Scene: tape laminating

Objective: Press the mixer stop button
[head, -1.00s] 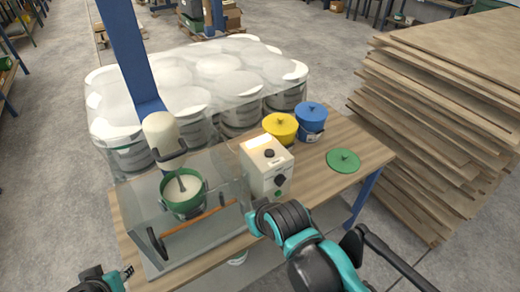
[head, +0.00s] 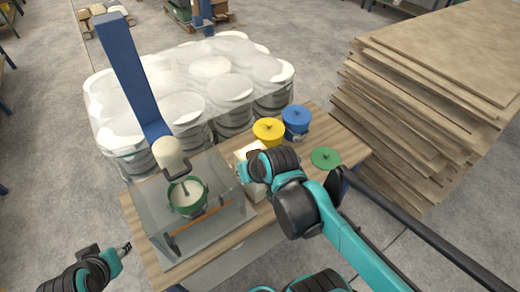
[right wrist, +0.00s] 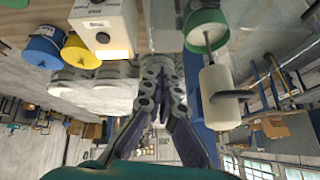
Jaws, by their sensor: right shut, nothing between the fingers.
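The cream mixer control box (head: 247,149) stands on the wooden table, mostly hidden behind my right arm in the head view. The right wrist view shows the box (right wrist: 118,22) upside down at upper left, with a black knob (right wrist: 102,38) and labels. I cannot make out the stop button. My right gripper (right wrist: 160,68) is shut and empty, beside the box in that view; contact cannot be told. The mixer head (head: 170,155) is above a green bucket (head: 189,196) inside a clear guard. My left gripper (head: 127,247) is at lower left, away from the table; its jaws are unclear.
Yellow (head: 268,130) and blue (head: 296,121) lidded buckets stand behind the box. A green lid (head: 325,158) lies on the table's right. Wrapped white buckets (head: 210,70) stand behind, and a stack of boards (head: 420,110) is at right.

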